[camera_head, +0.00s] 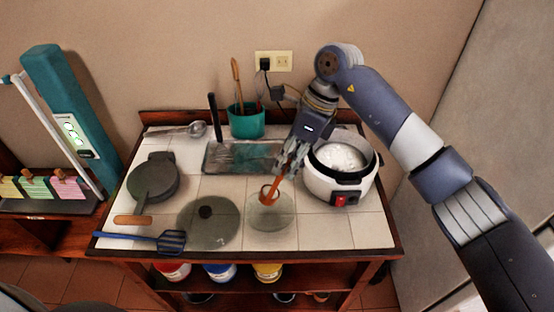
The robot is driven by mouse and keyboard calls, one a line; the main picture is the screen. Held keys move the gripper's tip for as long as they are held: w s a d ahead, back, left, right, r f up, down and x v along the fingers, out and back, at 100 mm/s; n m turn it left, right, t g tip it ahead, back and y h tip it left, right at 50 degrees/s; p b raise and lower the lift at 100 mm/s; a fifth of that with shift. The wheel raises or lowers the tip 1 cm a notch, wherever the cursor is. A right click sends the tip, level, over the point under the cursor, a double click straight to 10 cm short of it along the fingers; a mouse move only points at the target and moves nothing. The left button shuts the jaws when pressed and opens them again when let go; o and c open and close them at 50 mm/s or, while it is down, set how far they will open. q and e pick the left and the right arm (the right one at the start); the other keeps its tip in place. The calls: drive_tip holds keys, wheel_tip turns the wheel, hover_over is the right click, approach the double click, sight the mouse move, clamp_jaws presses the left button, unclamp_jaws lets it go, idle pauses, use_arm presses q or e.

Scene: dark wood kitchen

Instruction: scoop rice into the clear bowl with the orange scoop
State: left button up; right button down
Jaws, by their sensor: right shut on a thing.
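The orange scoop (270,193) is held in my right gripper (287,172), which is shut on its handle. The scoop's head is low over the clear bowl (283,217), at the bowl's far side; I cannot tell whether it touches the bowl or holds rice. The clear bowl stands on the tiled top near the front edge. The white rice cooker (322,188) stands open to the right of the gripper, with white rice (342,157) inside. My left gripper is not in view.
A glass lid (218,232) lies left of the bowl. A blue slotted spatula (171,241), a dark pan (154,181) and a metal ladle (196,129) are further left. A glass tray (225,158) and a teal utensil pot (247,127) stand behind. Free tiles lie at the front right.

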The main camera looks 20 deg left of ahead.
drive_tip(key=s+d+f+m+y+b, duration=0.1)
drive_tip(key=d+f+y+b, duration=0.8)
drive_tip(key=b, duration=0.9)
drive_tip(key=shift+s+f+t+y, duration=0.2)
drive_tip(key=shift+f+t+y, duration=0.2)
drive_tip(key=shift+f+y, duration=0.6)
drive_tip(key=shift+r, duration=0.3)
